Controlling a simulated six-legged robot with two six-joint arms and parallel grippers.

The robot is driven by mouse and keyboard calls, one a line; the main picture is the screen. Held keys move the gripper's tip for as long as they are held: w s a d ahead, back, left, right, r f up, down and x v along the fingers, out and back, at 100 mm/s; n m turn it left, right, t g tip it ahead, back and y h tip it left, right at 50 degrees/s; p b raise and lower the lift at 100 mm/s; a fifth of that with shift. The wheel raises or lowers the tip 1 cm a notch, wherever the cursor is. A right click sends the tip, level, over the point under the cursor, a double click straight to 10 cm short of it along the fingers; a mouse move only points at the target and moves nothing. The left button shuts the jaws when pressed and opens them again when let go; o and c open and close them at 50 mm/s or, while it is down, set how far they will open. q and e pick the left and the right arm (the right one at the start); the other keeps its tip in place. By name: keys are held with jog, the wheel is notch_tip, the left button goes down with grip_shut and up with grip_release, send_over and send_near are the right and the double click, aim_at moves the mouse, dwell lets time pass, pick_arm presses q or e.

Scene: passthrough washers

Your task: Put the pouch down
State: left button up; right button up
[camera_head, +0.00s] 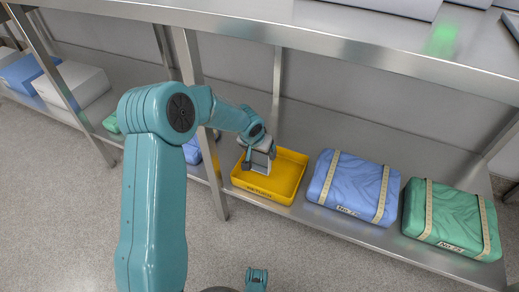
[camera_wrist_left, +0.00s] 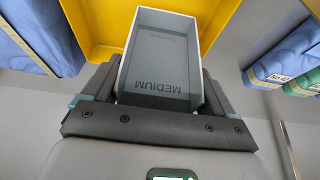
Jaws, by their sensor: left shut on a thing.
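My left gripper (camera_head: 260,158) reaches in over the yellow tray (camera_head: 290,172) on the lower steel shelf. It is shut on a grey, box-shaped thing marked MEDIUM, which I take to be the pouch (camera_wrist_left: 160,65). In the left wrist view the pouch sits between the two dark fingers (camera_wrist_left: 158,92), with the yellow tray (camera_wrist_left: 95,22) behind it. In the head view the pouch (camera_head: 261,168) shows small and pale below the fingers, within the tray's outline. I cannot tell whether it touches the tray floor. My right gripper is not in view.
A strapped blue bundle (camera_head: 352,187) and a strapped green bundle (camera_head: 453,220) lie right of the tray. A shelf post (camera_head: 200,110) stands left of it. The upper shelf edge (camera_head: 330,58) runs above. Bare shelf (camera_head: 345,130) lies behind the tray and bundles.

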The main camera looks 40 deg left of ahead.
pick_arm(q)
jog(key=o, duration=0.8)
jog(key=p+v, duration=0.3)
jog(key=v, duration=0.3)
jog(key=p+v, duration=0.3)
jog(key=v, duration=0.4)
jog(key=shift+w+r, duration=0.2)
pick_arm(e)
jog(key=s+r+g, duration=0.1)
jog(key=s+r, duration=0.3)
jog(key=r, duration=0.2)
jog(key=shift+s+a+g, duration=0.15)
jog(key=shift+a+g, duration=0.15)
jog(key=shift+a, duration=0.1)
